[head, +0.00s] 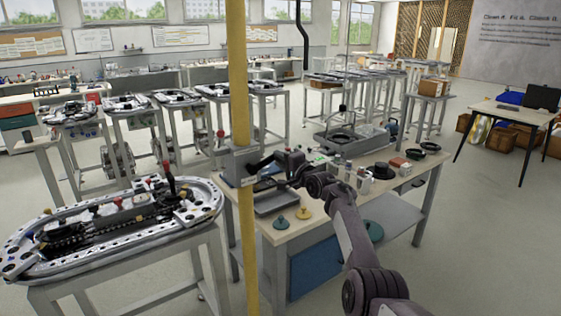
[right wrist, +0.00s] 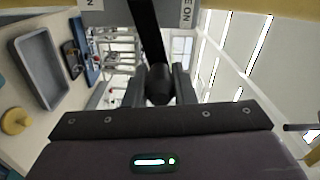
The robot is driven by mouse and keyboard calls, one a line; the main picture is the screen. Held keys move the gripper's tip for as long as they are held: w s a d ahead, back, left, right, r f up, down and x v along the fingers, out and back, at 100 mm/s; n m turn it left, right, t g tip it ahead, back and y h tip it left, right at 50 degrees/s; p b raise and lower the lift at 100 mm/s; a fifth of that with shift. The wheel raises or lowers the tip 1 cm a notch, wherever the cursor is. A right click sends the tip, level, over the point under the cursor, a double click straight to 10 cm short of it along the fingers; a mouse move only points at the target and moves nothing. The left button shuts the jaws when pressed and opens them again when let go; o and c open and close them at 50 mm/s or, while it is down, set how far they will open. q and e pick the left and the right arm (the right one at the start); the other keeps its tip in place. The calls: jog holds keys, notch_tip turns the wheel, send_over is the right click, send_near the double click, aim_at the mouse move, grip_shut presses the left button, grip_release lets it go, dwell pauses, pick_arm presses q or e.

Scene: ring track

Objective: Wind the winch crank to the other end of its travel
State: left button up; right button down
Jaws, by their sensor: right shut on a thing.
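The winch is a grey box (head: 238,168) mounted on a yellow post (head: 241,80), just left of the middle of the head view. Its black crank arm (right wrist: 148,32) runs down from the box in the right wrist view and ends in a round black knob (right wrist: 159,86). My right gripper (head: 278,161) is beside the box, on its right. The right wrist view shows its two fingers (right wrist: 160,88) shut on the knob, one on each side. The full lettering on the box is cut off. My left gripper is not in view.
An oval track stand (head: 110,232) is at the front left. Open floor lies at the right.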

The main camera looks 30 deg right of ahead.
jog(key=shift+f+m, duration=1)
jog(key=shift+f, duration=0.3)
jog(key=c, duration=1.2)
grip_release()
jog(key=shift+d, duration=0.1)
jog(key=shift+r, duration=0.2)
jog(key=shift+s, duration=0.1)
jog(key=shift+s+r, duration=0.1)
jog(key=shift+s, duration=0.1)
jog(key=s, duration=0.7)
jog(key=shift+d+b, duration=0.3)
jog(key=shift+b, duration=0.1)
